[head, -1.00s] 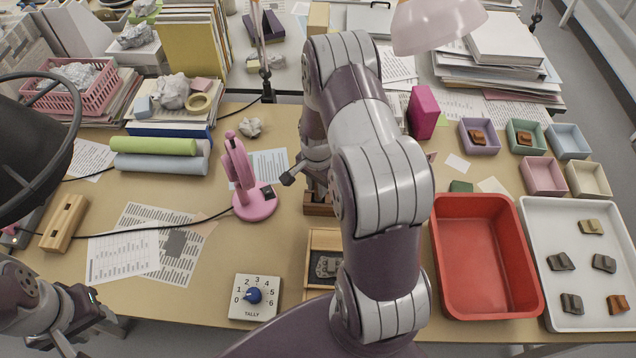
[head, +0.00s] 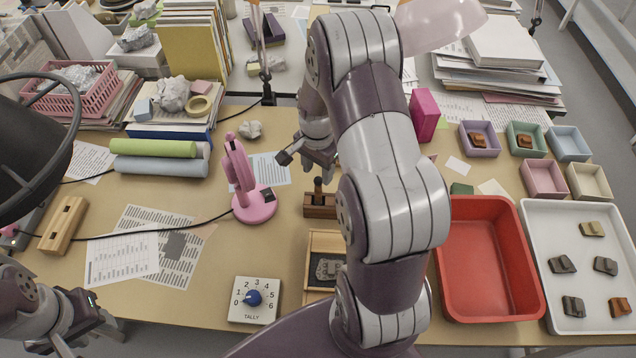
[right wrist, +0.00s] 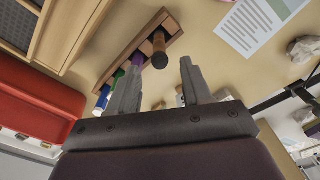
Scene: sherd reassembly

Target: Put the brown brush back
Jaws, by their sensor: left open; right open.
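The brown brush (head: 318,187) stands upright in a slot of the wooden rack (head: 319,206), its dark handle end pointing up. In the right wrist view the brush (right wrist: 159,50) rises from the rack (right wrist: 135,50), beyond and between my fingertips and apart from them. My right gripper (head: 306,168) is open and empty, just above and behind the brush; its two spread fingers also show in the right wrist view (right wrist: 162,70). My left gripper (head: 92,312) is open and empty at the lower left, far from the rack.
A pink lamp (head: 255,204) stands left of the rack. A wooden tray (head: 325,238) lies in front, partly hidden by my right arm. A tally dial (head: 254,300), red bin (head: 488,260) and white sherd tray (head: 590,235) are nearby. Purple, blue and green items (right wrist: 118,77) sit along the rack.

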